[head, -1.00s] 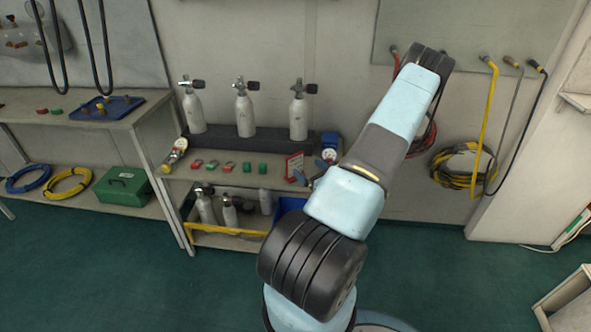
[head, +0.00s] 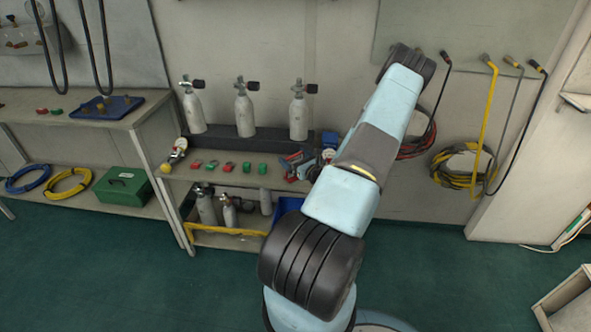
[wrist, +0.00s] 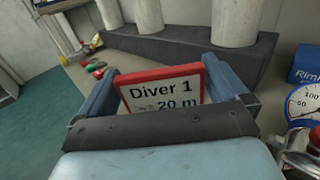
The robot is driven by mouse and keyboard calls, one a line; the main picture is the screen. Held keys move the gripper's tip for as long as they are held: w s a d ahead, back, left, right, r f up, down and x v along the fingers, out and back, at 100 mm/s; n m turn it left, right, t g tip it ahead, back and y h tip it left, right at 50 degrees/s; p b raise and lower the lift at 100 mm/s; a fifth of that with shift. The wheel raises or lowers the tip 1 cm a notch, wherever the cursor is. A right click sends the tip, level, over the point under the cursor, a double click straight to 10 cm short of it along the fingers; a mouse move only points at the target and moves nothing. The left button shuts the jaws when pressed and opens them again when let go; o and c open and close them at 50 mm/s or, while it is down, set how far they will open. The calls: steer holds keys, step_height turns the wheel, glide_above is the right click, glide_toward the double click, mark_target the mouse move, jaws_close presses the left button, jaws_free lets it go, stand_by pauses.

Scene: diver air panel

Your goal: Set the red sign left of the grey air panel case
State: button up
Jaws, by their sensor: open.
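The red sign (wrist: 160,92) is a white plate in a red frame reading "Diver 1" and "20 m". In the wrist view it stands between the two blue fingers of my gripper (wrist: 162,82), which are open on either side of it; I cannot tell whether either finger touches it. In the head view my gripper (head: 296,166) is at the right part of the bench top and mostly covers the sign. I cannot make out a grey air panel case for certain; my arm hides part of the bench's right end.
Several small red and green pieces (head: 228,167) lie left of my gripper. A dark grey block (head: 222,143) behind carries upright white cylinders (head: 245,112). A pressure gauge (wrist: 306,103) and a blue box (wrist: 307,66) stand close on the right.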

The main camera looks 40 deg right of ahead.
steer(key=shift+c, duration=0.4)
steer(key=c, duration=1)
steer(key=shift+r, duration=0.45)
steer(key=shift+c, duration=0.2)
step_height(320, 180, up, 2)
steer(key=shift+r, duration=0.15)
steer(key=s+a+r, duration=0.3)
steer(key=s+r, duration=0.6)
steer(key=s, duration=0.4)
steer(key=shift+s+a+r, duration=0.15)
steer(key=shift+s+r, duration=0.2)
steer(key=shift+r, duration=0.05)
